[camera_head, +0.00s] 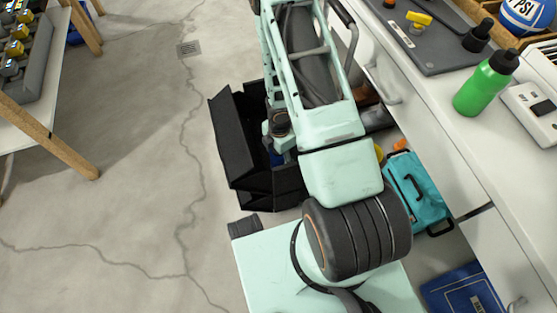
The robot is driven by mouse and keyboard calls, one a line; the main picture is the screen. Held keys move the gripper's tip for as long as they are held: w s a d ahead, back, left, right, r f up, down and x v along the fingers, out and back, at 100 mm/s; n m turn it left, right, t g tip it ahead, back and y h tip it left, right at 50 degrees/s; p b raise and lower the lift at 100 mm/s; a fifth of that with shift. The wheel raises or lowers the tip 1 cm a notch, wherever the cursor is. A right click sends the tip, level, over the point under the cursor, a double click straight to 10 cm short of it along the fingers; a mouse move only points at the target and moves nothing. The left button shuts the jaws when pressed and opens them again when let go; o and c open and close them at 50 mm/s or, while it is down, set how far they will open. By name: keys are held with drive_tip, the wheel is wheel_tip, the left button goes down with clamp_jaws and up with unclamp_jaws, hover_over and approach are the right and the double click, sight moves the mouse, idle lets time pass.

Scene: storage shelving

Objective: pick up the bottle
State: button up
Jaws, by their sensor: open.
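A green bottle (481,91) with a black cap stands upright on the white counter at the right. A black rounded item (478,36), perhaps a cap or another bottle's top, is just behind it on the dark grey mat. My gripper cannot be made out in this view. Nothing is seen touching the green bottle.
Beside the bottle are a white device (529,108), a blue-and-white ball (527,14) and a yellow-topped valve (418,20). Below the counter are a teal case (415,190) and blue box (462,292). A black crate (235,140) stands on the floor. Open floor lies left.

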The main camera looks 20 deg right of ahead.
drive_tip(key=shift+f, duration=0.1)
drive_tip(key=c, duration=1.5)
drive_tip(key=shift+o, duration=0.2)
